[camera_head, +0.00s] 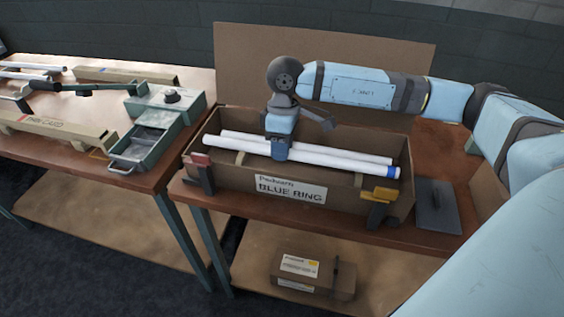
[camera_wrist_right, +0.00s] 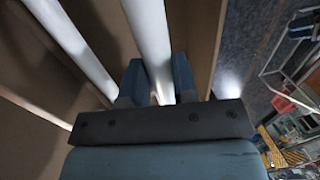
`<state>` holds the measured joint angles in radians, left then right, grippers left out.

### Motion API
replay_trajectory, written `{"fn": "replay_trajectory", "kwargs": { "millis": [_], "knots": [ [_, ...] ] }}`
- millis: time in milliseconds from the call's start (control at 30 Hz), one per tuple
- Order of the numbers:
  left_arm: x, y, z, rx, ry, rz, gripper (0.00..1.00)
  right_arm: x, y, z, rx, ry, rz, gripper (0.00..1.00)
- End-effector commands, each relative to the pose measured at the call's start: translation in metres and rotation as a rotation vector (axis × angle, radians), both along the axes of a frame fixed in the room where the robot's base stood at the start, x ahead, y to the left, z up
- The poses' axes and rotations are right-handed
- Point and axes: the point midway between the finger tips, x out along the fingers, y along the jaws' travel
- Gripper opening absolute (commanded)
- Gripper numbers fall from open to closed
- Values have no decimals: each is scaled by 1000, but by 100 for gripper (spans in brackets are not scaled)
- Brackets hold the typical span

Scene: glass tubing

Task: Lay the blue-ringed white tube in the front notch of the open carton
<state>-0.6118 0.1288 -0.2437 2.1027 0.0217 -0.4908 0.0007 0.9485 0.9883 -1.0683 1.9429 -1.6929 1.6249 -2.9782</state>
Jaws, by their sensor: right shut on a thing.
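The blue-ringed white tube (camera_head: 340,164) lies lengthwise along the front side inside the open carton (camera_head: 225,178), its blue ring (camera_head: 393,172) at the right end. My right gripper (camera_head: 278,154) comes down from above and is shut on this tube left of its middle. In the right wrist view the tube (camera_wrist_right: 148,35) runs between the two blue fingers (camera_wrist_right: 155,85). I cannot tell whether the tube rests in the notch or is just above it. A second white tube (camera_head: 345,153) lies behind it, roughly parallel. My left gripper is not in view.
The carton's raised lid (camera_head: 330,55) stands behind. A red clamp (camera_head: 200,160) and a yellow clamp (camera_head: 380,195) sit at the front corners. A dark plate (camera_head: 437,208) lies right of the carton. A green device with a drawer (camera_head: 150,140) stands on the left table.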

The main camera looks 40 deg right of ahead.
Motion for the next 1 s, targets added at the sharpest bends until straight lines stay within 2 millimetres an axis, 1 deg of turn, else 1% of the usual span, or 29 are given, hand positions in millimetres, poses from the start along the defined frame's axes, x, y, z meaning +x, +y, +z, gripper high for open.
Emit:
{"fn": "replay_trajectory", "kwargs": {
  "millis": [167, 433, 667, 867, 900, 1000],
  "knots": [
    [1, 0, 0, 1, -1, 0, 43, 0, 0, -12, 0, 1, 0, 2],
    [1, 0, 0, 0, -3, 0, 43, 0, 0, -48, 0, 2, -1, 2],
    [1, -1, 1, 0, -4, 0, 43, 0, 0, -50, -1, -1, 0, 2],
    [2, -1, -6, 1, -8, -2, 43, 0, 0, -57, -1, -1, 0, 2],
    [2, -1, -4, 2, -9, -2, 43, 0, 0, -56, -1, -1, 0, 31],
    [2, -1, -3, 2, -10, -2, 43, 0, 0, -55, 0, 0, 0, 52]
  ]
}}
